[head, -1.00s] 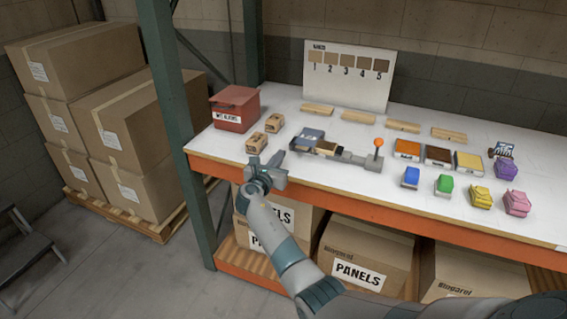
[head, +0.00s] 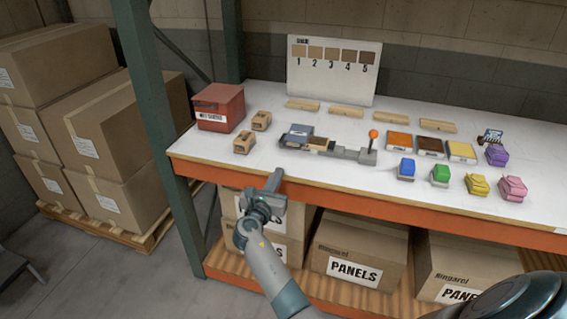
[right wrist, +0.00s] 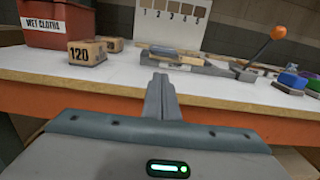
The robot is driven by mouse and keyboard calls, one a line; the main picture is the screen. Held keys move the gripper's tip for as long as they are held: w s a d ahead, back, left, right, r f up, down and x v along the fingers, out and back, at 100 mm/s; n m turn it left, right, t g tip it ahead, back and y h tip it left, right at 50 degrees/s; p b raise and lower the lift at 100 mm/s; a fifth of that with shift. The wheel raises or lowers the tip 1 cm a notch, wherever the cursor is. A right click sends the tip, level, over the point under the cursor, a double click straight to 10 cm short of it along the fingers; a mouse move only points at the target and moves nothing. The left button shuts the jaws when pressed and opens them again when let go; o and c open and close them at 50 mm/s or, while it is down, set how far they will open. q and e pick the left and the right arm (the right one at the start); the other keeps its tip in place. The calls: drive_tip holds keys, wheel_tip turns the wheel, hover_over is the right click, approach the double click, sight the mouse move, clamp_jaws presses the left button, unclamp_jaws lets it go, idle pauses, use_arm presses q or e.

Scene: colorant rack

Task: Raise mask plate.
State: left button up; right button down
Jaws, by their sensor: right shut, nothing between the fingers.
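A low grey fixture (head: 345,152) lies on the white shelf top, with an upright lever ending in an orange knob (head: 373,133) at its right end. A flat blue-grey plate (head: 300,130), which looks like the mask plate, sits at its left end beside a tan wood piece (head: 319,144). The fixture also shows beyond my fingers in the right wrist view (right wrist: 205,68). My right gripper (head: 276,177) is shut and empty, in front of the shelf's orange front edge and apart from the plate; its fingers (right wrist: 160,86) point toward the shelf. My left gripper is not in view.
A red wet-cloths box (head: 218,108) and two small sanding blocks (head: 244,142) stand left of the fixture. A green post (head: 160,110) stands at the left.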

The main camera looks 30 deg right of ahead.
sight(286, 164)
drive_tip(key=p+x, duration=0.1)
drive_tip(key=x, duration=0.8)
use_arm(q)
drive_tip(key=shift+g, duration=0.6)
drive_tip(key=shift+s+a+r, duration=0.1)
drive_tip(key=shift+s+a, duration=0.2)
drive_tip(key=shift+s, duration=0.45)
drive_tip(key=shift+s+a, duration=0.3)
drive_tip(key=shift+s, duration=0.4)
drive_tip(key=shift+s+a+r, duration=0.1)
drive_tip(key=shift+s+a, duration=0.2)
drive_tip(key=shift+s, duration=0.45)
use_arm(e)
drive_tip(key=shift+w+d, duration=0.3)
drive_tip(key=shift+d, duration=0.1)
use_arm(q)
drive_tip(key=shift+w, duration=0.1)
